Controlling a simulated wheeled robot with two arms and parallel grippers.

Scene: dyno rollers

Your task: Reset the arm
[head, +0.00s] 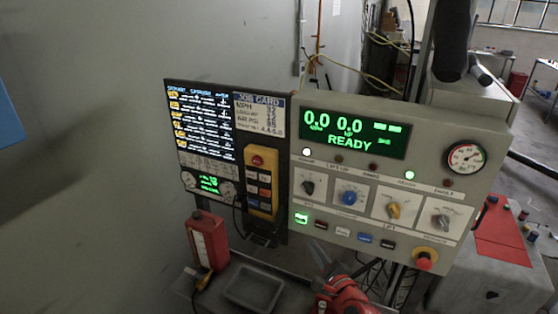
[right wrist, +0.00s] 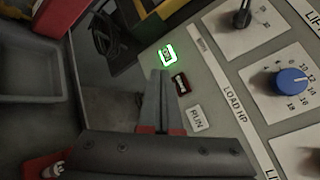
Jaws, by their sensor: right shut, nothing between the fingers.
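My right gripper (head: 322,258) is in front of the lower edge of the grey control panel (head: 440,140), its red arm coming up from the bottom of the head view. In the right wrist view its two dark fingers (right wrist: 162,78) are together and empty. Their tips appear near a lit green button (right wrist: 168,55), a dark red button (right wrist: 180,83) and a white RUN button (right wrist: 197,119); I cannot tell whether they touch the panel. The panel's green display (head: 355,133) reads 0.0, 0.0 and READY. My left gripper is not in view.
A yellow pendant with a red button (head: 258,165) hangs left of the knobs. A red box (head: 207,240) and a grey tray (head: 254,288) are below it. A red emergency knob (head: 424,260) is at the panel's lower right. A red mat (head: 500,240) lies farther right.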

